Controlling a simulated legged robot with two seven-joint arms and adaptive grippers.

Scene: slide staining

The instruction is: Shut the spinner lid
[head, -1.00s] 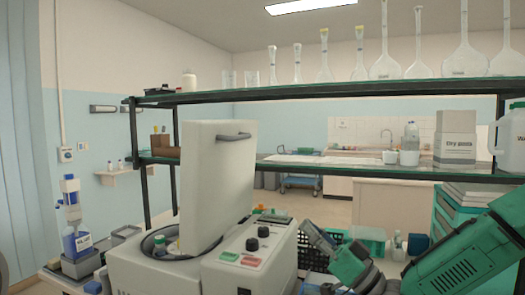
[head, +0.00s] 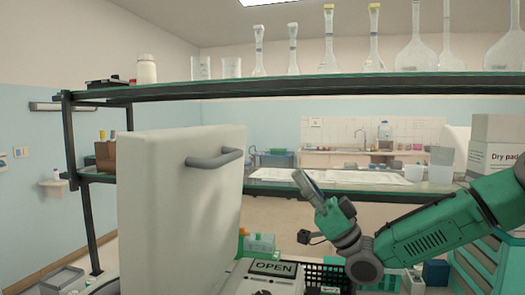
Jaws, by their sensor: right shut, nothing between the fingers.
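The spinner lid (head: 165,200) is a large off-white slab standing upright, raised open, at the left of the head view. Its grey bar handle (head: 215,158) is near the top on its right side. Part of the spinner body (head: 250,285) shows at the bottom edge, with a plate reading OPEN. The bowl is out of view. My right gripper (head: 304,188), on a green arm from the right, is shut and empty. It points up and left, to the right of the lid and handle and apart from them in the picture. My left gripper is not in view.
A shelf rack (head: 310,88) with glass flasks runs across behind the lid. Its lower shelf (head: 330,185) holds papers, cups and a box (head: 492,148). A black crate (head: 325,275) sits behind my right arm, right of the spinner.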

